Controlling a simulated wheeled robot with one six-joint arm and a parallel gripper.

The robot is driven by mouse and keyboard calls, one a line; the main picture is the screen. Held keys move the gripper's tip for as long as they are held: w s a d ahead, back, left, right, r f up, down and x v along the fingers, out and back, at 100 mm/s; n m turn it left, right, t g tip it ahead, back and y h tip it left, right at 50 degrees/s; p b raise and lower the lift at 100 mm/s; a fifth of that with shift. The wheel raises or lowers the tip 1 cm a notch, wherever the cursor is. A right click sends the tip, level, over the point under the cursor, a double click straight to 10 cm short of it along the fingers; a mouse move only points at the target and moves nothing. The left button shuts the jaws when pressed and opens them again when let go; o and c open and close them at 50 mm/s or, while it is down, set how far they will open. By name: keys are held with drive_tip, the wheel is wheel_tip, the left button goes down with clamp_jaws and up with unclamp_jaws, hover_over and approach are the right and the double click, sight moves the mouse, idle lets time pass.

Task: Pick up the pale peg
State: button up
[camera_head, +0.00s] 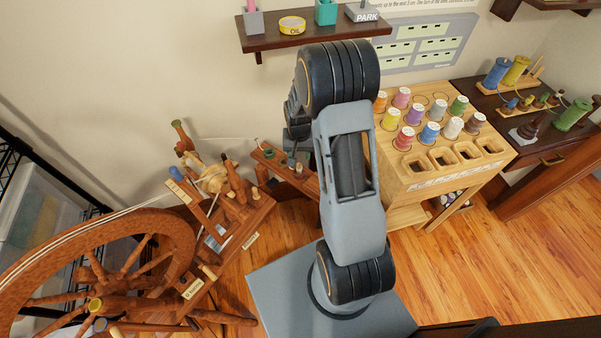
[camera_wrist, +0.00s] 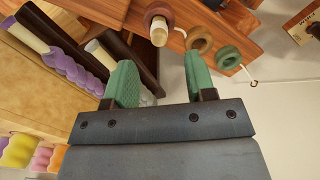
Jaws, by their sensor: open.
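The pale peg (camera_wrist: 159,32) stands in a brown ring on a narrow reddish wooden rack (camera_wrist: 105,8) at the top of the wrist view. My gripper (camera_wrist: 160,72) has two green fingers spread apart with nothing between them. The peg lies beyond the fingertips, roughly in line with the gap and apart from them. In the head view the rack (camera_head: 270,160) is on the wall side behind my arm, which hides part of it; the peg is too small there to make out surely.
A tan ring (camera_wrist: 199,39), a green ring (camera_wrist: 229,57) and a white hook sit along the rack beside the peg. A spinning wheel (camera_head: 180,230) stands left. A cabinet with several thread spools (camera_head: 430,170) stands right. A wall shelf (camera_head: 300,38) hangs above.

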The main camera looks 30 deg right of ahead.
sight(299, 165)
drive_tip(key=shift+d+f, duration=0.1)
drive_tip(key=shift+f, duration=3.85)
clamp_jaws()
